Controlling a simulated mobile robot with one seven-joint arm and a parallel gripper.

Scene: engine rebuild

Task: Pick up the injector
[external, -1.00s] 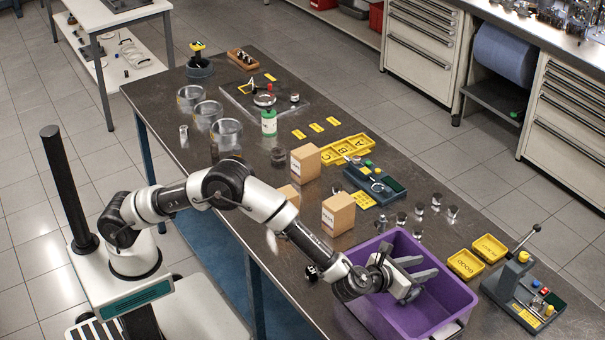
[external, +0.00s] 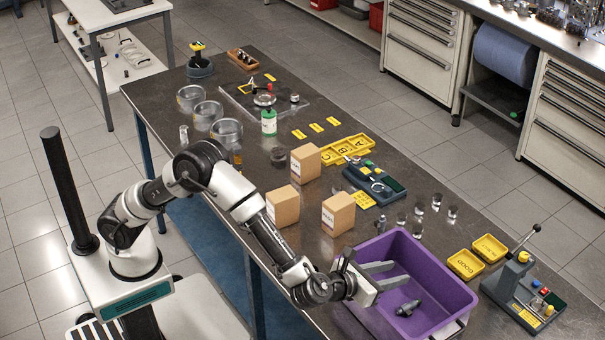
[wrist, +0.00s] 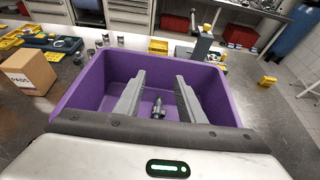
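The injector (external: 408,307) is a small dark grey part lying on the floor of the purple bin (external: 452,290). In the wrist view the injector (wrist: 158,108) shows between and beyond my two fingers, inside the purple bin (wrist: 217,88). My gripper (external: 386,274) is at the left side of the bin, its fingers reaching over the bin's near wall. In the wrist view my gripper (wrist: 163,78) has its fingers wide apart with nothing between them that it touches. The injector is apart from the fingers.
Cardboard boxes (external: 338,214) stand left of the bin. Yellow trays (external: 466,264) and a lever press (external: 521,285) stand to its right. Several small metal cylinders (external: 436,201) stand behind it. A yellow block (wrist: 267,81) shows right of the bin in the wrist view.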

